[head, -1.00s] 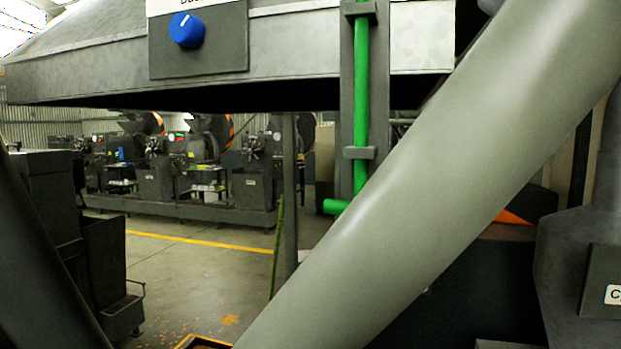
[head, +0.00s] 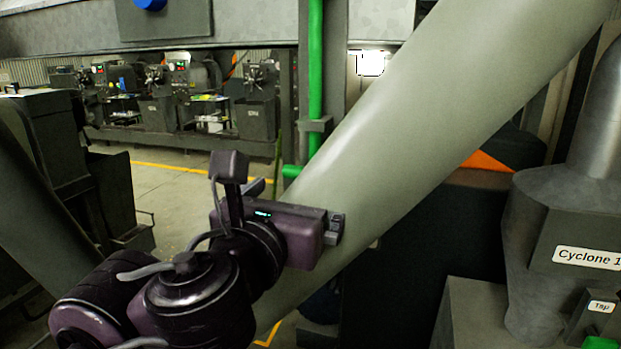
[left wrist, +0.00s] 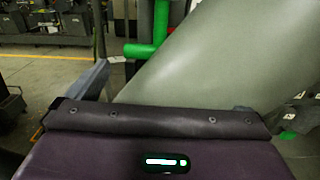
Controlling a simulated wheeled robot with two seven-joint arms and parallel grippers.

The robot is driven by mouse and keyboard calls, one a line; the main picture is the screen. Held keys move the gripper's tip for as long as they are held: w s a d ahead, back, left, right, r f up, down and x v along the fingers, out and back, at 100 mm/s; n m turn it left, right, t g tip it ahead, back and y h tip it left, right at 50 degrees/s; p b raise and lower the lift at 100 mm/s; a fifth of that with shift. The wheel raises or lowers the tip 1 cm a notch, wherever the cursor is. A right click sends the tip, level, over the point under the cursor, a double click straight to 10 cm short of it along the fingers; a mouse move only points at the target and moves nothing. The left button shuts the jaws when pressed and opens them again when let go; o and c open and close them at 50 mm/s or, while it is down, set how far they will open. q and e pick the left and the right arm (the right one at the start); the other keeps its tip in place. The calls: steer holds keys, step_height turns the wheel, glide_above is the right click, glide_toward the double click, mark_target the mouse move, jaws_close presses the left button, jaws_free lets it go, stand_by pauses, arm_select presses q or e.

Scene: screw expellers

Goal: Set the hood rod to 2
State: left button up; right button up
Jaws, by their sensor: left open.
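The green hood rod (head: 316,80) hangs upright in a grey bracket under the metal hood. Its short green handle (head: 291,171) sticks out to the left at the bottom. My left gripper (head: 297,205) is open and empty, below and close to the handle in the head view. I cannot read any position marks beside the rod. My right gripper is not in view.
A thick grey sloping tube (head: 430,120) passes just right of the rod and behind my left gripper. A cyclone unit (head: 560,230) stands at the right. A blue knob (head: 150,4) sits on the hood panel.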

mark_target(313, 176)
arm_select(q)
steer(key=b+x, duration=0.1)
steer(key=x, duration=0.4)
steer(key=shift+w+f, duration=0.15)
steer(key=shift+w, duration=0.05)
steer(key=shift+w+d, duration=0.15)
steer(key=shift+w, duration=0.3)
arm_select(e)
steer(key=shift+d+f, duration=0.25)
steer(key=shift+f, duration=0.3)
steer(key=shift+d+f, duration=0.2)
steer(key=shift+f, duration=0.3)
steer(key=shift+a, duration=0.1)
arm_select(q)
steer(key=c, duration=1.1)
step_height(313, 176, down, 8)
steer(key=b, duration=0.8)
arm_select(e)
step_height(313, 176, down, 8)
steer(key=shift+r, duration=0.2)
